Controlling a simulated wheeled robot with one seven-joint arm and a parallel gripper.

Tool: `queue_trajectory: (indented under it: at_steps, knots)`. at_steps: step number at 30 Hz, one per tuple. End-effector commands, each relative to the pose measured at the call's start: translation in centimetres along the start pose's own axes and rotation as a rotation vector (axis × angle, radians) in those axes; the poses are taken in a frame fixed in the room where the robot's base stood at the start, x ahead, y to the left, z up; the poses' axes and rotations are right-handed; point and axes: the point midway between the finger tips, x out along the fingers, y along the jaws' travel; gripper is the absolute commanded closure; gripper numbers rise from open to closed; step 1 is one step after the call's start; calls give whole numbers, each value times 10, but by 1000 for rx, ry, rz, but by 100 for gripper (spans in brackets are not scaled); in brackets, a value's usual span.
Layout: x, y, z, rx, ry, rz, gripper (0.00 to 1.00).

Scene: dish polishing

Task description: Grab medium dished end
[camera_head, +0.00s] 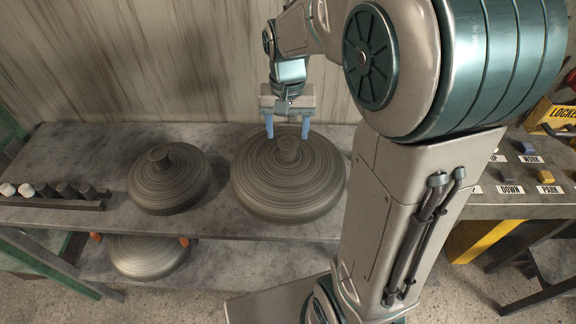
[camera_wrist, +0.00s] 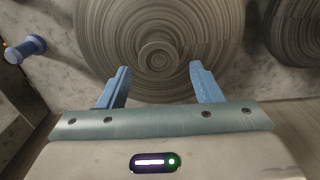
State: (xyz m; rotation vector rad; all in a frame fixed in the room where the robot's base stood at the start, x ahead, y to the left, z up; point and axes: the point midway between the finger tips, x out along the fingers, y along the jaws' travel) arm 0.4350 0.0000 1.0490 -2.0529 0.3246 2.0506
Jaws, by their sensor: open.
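Two grey, ringed dished ends lie on the stone bench. The wider one (camera_head: 288,190) is at the middle, and a smaller one (camera_head: 168,185) is to its left. A third dished end (camera_head: 148,258) sits on the shelf below, partly hidden by the bench. I cannot tell for sure which is the medium one. My gripper (camera_head: 288,134) is open and empty at the wider one's central knob (camera_head: 288,150). In the wrist view my blue fingers (camera_wrist: 159,70) are spread to either side of that knob (camera_wrist: 157,56), which shows just beyond the tips; contact is unclear.
A rack (camera_head: 50,201) with several small dark and white cylinders stands at the bench's left. A panel with labelled buttons (camera_head: 527,165) is at the right. A streaked wall (camera_head: 150,60) rises behind the bench. A blue-ended handle (camera_wrist: 25,49) shows in the wrist view.

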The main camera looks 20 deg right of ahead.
Motion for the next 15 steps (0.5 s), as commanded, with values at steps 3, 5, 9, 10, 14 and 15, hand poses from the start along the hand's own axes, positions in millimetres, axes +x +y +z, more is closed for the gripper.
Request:
queue_trajectory:
  at_steps: [3, 5, 9, 10, 14, 15]
  knots:
    - [16, 1, 2, 0, -7, 2, 41]
    - [25, 1, 3, 0, -6, 2, 41]
    - [43, 1, 3, 0, -4, 1, 41]
    - [46, 1, 3, 0, -3, 1, 41]
    - [49, 1, 2, 0, -2, 0, 41]
    - [49, 1, 2, 0, -1, 0, 41]
